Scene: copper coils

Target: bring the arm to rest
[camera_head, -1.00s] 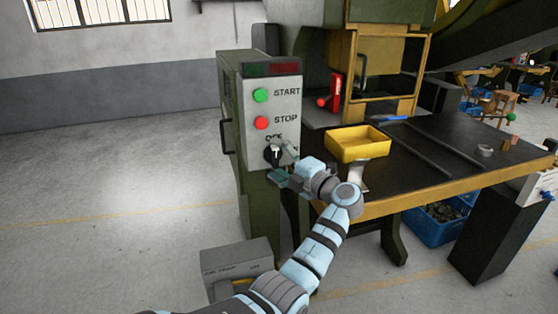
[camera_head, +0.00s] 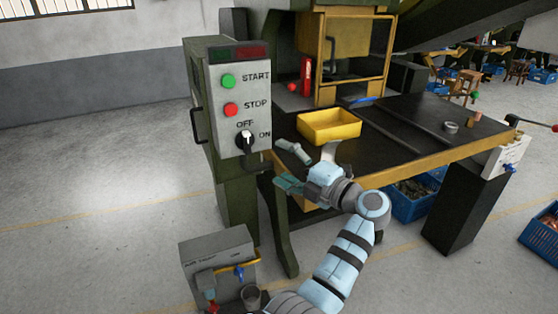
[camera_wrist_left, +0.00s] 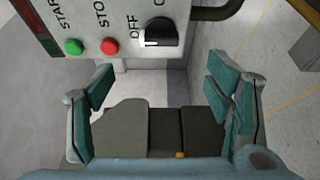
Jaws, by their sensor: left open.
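My left gripper (camera_head: 284,167) is open and empty, right of and a little below the control box's black rotary switch (camera_head: 245,141). It is apart from the switch. The switch carries a white mark and sits below OFF and left of ON; its exact setting is hard to tell. In the left wrist view the two green-padded fingers (camera_wrist_left: 158,95) are spread wide with nothing between them, and the switch (camera_wrist_left: 160,32) shows beyond them. My right gripper is not in view.
The control box (camera_head: 225,100) has a green START button (camera_head: 228,81) and a red STOP button (camera_head: 231,110). A yellow tray (camera_head: 330,126) stands on the dark press table (camera_head: 400,140), close behind my gripper. A grey air-trap unit (camera_head: 215,250) stands low left of my arm.

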